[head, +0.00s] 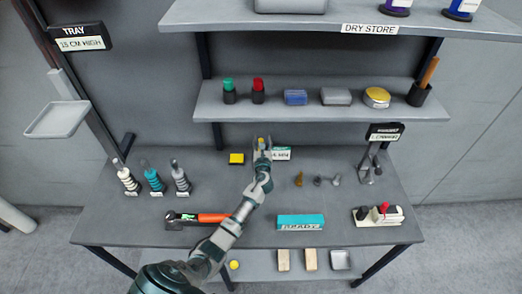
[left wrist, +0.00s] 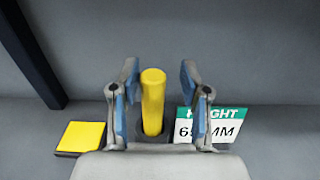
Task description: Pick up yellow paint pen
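The yellow paint pen (left wrist: 153,100) stands upright at the back of the workbench, its lower end in a dark round base. In the left wrist view it is between the two blue-padded fingers of my left gripper (left wrist: 158,105), with a visible gap on each side. In the head view my left arm reaches up from the bottom to the back of the bench, and the left gripper (head: 262,147) surrounds the pen's yellow top (head: 261,140). The left gripper is open. My right gripper is not in view.
A yellow block (left wrist: 82,137) lies left of the pen and a height sign (left wrist: 212,126) stands right of it. A shelf (head: 305,100) with several items overhangs the bench's back. An orange-handled hammer (head: 197,218) and a teal box (head: 300,222) lie nearer the front.

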